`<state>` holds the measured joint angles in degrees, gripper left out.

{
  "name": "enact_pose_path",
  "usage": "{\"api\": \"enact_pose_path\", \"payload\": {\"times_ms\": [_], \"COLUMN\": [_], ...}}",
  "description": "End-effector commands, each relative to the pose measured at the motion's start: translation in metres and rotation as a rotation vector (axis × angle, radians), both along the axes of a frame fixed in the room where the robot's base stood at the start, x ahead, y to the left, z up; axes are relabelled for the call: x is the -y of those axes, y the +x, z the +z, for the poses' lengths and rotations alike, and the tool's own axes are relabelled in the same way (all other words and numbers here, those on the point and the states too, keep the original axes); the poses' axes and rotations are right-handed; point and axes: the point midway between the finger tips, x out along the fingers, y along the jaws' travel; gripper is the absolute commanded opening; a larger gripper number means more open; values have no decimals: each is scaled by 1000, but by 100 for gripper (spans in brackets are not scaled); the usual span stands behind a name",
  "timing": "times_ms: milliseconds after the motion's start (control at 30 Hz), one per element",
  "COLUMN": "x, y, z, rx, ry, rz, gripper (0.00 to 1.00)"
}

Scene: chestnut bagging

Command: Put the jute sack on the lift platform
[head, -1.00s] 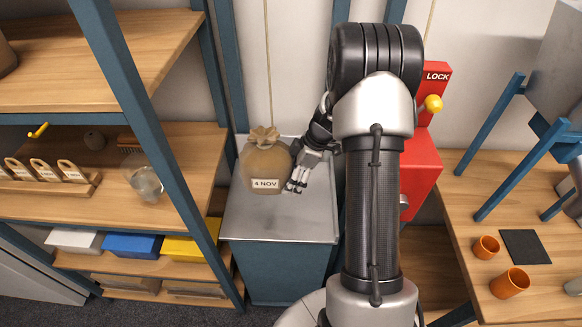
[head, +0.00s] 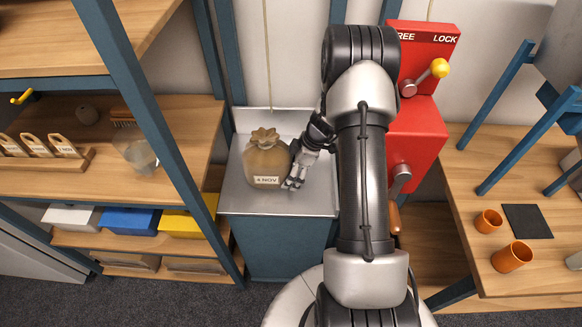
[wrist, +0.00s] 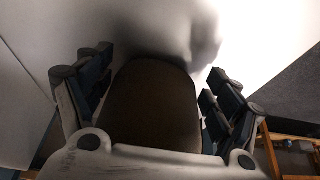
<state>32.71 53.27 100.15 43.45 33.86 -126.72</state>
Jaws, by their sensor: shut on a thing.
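The jute sack (head: 266,160) is tan with a gathered top and a "4 NOV" label. It is upright, over the grey metal top of the lift platform (head: 310,195). I cannot tell whether its base touches the metal. My gripper (head: 293,174) is at the sack's right side, shut on it. In the wrist view the sack (wrist: 152,105) is a dark brown shape between the two fingers of my gripper (wrist: 155,100). The far side of the sack is hidden.
Left of the platform stands a blue-framed wooden shelf (head: 190,120) with a glass jar (head: 137,152) and coloured boxes. On the right is a red lever unit (head: 420,115) marked "LOCK". A table with orange cups (head: 511,257) stands further right.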

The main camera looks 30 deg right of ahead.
Motion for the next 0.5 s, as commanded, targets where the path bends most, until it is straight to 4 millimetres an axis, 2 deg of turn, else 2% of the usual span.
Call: {"api": "enact_pose_path", "payload": {"times_ms": [300,333,500], "x": [0,0,0], "y": [1,0,0], "z": [0,-1,0], "rx": [3,0,0], "ry": [0,0,0], "rz": [-1,0,0], "gripper": [19,84,96]}}
